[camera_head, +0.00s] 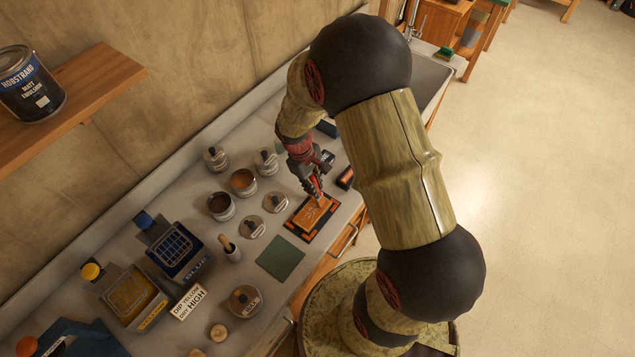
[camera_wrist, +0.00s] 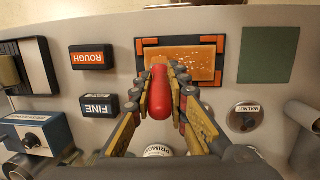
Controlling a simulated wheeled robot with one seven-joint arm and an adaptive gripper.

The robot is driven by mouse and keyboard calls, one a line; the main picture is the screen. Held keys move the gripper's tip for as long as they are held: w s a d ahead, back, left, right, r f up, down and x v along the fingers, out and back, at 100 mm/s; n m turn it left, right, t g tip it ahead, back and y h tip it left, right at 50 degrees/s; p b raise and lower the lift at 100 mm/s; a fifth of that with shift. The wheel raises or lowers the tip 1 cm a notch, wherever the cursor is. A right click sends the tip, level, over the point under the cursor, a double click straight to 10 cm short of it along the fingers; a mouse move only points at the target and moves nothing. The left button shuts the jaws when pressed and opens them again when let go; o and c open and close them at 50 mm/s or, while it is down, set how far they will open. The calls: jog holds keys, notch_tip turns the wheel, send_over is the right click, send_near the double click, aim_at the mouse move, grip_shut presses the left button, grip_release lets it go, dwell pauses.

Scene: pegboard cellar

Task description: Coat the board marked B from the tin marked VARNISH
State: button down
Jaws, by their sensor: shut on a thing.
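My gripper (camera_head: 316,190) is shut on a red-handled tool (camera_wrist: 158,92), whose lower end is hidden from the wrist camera. It is over an orange-brown board (camera_wrist: 182,64) with pale specks, lying in a dark frame (camera_head: 290,226) with orange corners. I cannot tell whether the tool touches the board. No letter is readable on the board. An open tin with orange-brown contents (camera_head: 243,181) and an open tin with dark contents (camera_head: 221,207) stand left of the board. I cannot read VARNISH on any tin. A lid marked WALNUT (camera_wrist: 246,117) lies nearby.
Blocks marked ROUGH (camera_wrist: 92,58) and FINE (camera_wrist: 98,105) lie beside the frame. A green square (camera_head: 280,257) lies on its other side. Several tins, a blue tray (camera_head: 178,252) and a yellow tray (camera_head: 133,298) occupy the counter. A shelf (camera_head: 98,85) juts from the wall.

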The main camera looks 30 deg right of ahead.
jog(key=shift+s+a, duration=0.1)
jog(key=shift+a, duration=0.25)
jog(key=d, duration=0.2)
jog(key=w+d, duration=0.1)
jog(key=shift+w+d, duration=0.15)
jog(key=shift+d, duration=0.2)
jog(key=shift+r+p, duration=0.35)
dwell(0.3)
jog(key=shift+w+a, duration=0.3)
jog(key=shift+w, duration=0.25)
jog(key=shift+a+f, duration=0.1)
jog(key=shift+f+b, duration=0.3)
dwell(0.3)
